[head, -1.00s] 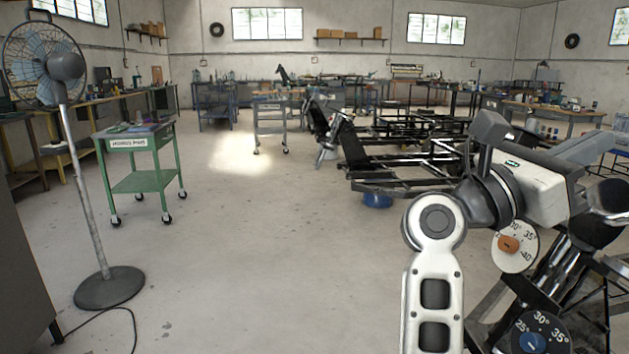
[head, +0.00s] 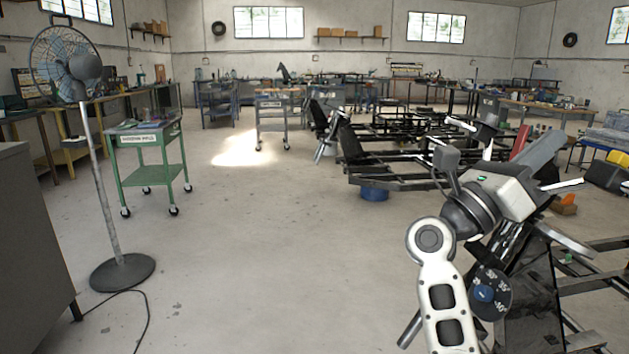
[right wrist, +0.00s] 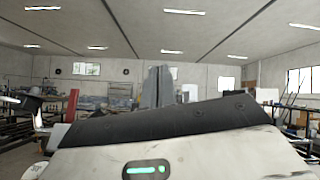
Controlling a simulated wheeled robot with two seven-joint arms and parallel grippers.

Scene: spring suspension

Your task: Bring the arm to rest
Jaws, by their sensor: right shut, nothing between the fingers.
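My right arm (head: 440,290) is bent up at the right of the head view. Its white wrist body points up and to the right. My right gripper (head: 543,152) is at its end, with grey fingers shut and nothing between them. The shut fingers also rise in the middle of the right wrist view (right wrist: 158,88), behind the white housing with a green light. A dark dial with a blue knob (head: 484,293) and angle marks shows beside the arm. A black panel (head: 535,300) stands behind it, partly hidden by the arm. My left gripper is out of view.
Black metal frames (head: 400,170) stand beyond the arm. A standing fan (head: 122,270), a green cart (head: 150,175) and a grey cabinet (head: 30,240) are on the left. The floor in the middle is clear, apart from a cable near the fan.

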